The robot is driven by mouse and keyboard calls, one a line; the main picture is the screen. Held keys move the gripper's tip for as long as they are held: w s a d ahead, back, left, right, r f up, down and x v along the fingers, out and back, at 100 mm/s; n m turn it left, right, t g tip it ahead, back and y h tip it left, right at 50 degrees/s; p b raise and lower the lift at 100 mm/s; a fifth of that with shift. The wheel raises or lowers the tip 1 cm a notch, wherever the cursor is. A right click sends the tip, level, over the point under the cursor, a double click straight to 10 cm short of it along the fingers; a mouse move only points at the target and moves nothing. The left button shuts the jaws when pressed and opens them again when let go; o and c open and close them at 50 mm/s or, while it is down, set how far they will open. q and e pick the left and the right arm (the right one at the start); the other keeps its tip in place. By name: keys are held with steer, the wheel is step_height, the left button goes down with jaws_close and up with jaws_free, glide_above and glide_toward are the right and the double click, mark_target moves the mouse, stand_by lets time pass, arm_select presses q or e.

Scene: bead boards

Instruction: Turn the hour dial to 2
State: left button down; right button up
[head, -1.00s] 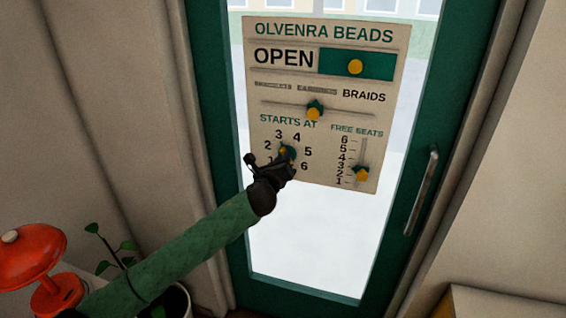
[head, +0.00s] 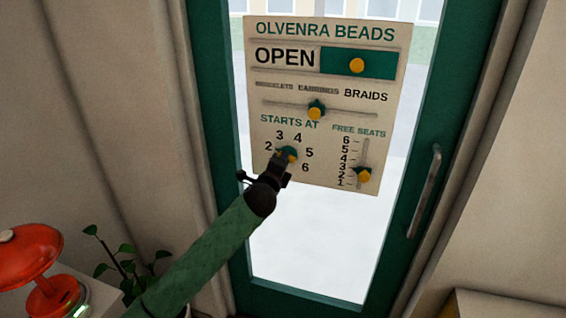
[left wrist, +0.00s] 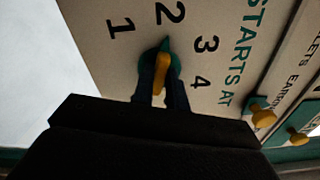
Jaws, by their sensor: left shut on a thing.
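The hour dial (head: 289,153) is a round green knob with a yellow grip, under "STARTS AT" on the cream sign (head: 340,178). Numbers 2 to 6 show around it in the head view; the 1 is hidden behind my gripper. My left gripper (head: 279,162) reaches it from below left. In the left wrist view, the dial's yellow grip (left wrist: 161,74) lies between the two dark fingers (left wrist: 160,92), which are shut on it. The green pointer tip (left wrist: 166,44) points toward the 2 (left wrist: 169,13), and the 1 (left wrist: 120,26) lies off to its left. My right gripper is not in view.
The sign hangs on a green-framed glass door with a metal handle (head: 424,192). A red lamp (head: 30,250) and a plant (head: 120,262) stand lower left.

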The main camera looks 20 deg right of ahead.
arm_select(q)
steer(key=shift+n, duration=0.3)
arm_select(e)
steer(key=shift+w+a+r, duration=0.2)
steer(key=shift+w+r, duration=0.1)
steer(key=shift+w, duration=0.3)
arm_select(q)
steer(key=c, duration=1.4)
jaws_free()
steer(key=shift+w+a, duration=0.1)
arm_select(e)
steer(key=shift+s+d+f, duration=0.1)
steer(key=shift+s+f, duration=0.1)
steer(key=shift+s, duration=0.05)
arm_select(q)
steer(key=shift+f, duration=0.1)
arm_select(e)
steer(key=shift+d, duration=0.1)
